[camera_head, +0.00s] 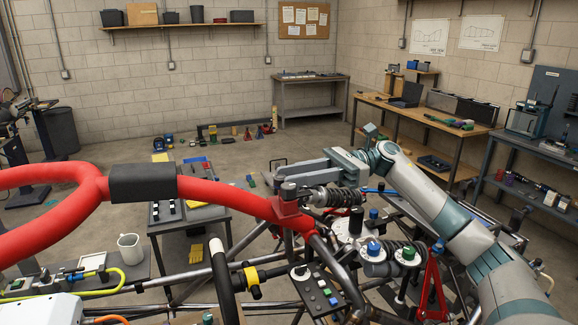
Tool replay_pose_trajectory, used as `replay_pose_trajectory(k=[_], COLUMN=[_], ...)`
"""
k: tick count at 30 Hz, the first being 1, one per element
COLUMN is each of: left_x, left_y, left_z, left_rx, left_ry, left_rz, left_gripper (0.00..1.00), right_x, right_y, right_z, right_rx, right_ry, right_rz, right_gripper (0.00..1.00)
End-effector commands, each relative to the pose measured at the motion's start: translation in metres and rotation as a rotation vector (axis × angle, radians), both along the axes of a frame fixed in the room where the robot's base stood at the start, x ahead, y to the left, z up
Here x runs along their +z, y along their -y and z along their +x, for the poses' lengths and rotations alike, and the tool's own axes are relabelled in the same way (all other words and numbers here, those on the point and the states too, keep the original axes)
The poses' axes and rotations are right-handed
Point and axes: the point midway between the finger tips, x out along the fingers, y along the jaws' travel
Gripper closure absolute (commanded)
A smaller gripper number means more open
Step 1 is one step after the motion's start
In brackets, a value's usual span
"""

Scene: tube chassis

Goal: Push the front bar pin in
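The front bar is a thick red tube (232,194) with a black pad (143,183), crossing the left half of the head view. Its right end meets a red bracket (291,216) on the chassis. A grey cylindrical pin (288,190) stands upright at the top of that bracket; its lower part is hidden, so I cannot tell how deep it sits. My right gripper (300,172) reaches in from the right with its fingers close to the pin's top. I cannot tell whether it touches the pin or how far the fingers are apart. My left gripper is out of view.
Chassis tubes (200,281) and a small button panel (314,289) are below. A dark cart (190,221) stands behind the bar. The floor (105,215) farther back is partly clear.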

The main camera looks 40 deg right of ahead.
Motion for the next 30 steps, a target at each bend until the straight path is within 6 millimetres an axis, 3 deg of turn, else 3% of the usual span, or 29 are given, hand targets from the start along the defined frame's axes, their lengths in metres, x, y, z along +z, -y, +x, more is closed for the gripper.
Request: replay_pose_trajectory(k=[6, 15, 16, 19, 20, 30], left_x=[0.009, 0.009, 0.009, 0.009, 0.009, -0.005], left_y=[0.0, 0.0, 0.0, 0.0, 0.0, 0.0], left_z=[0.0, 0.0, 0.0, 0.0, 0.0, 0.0], left_rx=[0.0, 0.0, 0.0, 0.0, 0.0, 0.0], left_ry=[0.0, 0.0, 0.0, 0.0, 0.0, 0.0], left_rz=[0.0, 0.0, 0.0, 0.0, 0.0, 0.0], left_gripper=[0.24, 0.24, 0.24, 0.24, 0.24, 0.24], right_x=[0.0, -0.001, -0.001, -0.001, -0.001, -0.011], right_y=[-0.014, -0.015, -0.015, -0.015, -0.015, -0.015], right_z=[0.003, 0.004, 0.004, 0.004, 0.004, 0.004], right_rx=[0.0, -0.001, -0.001, -0.001, -0.001, -0.001], right_ry=[0.0, 0.0, 0.0, 0.0, 0.0, 0.001], right_rz=[-0.001, 0.0, 0.0, 0.0, 0.0, 0.0], right_gripper=[0.71, 0.71, 0.74, 0.98, 1.0, 1.0])
